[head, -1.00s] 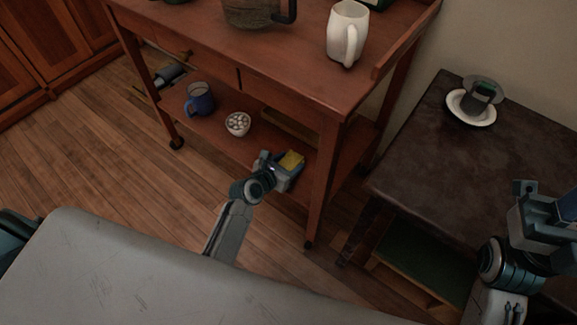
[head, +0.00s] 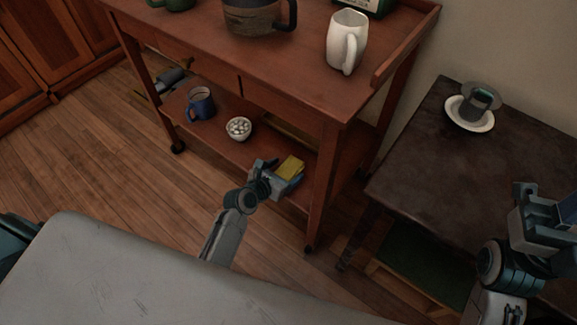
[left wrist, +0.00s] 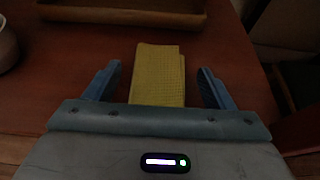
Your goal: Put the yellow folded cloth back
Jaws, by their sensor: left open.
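The yellow folded cloth (head: 291,167) lies on the lower shelf (head: 216,137) of the wooden cart, near its right end. In the left wrist view the cloth (left wrist: 158,75) lies between the two blue fingers, with a gap on each side. My left gripper (head: 281,174) is open and low at the shelf around the cloth; its fingers (left wrist: 160,88) do not touch the cloth. The near end of the cloth is hidden by the gripper body. My right gripper (head: 545,205) is at the right over the dark table; its jaws are not clear.
A white bowl (head: 239,128) and a blue mug (head: 201,103) stand left of the cloth. A cart leg (head: 320,190) is close on the right. A shallow tray (left wrist: 125,15) lies behind the cloth. The dark table (head: 425,160) holds a cup on a saucer (head: 470,121).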

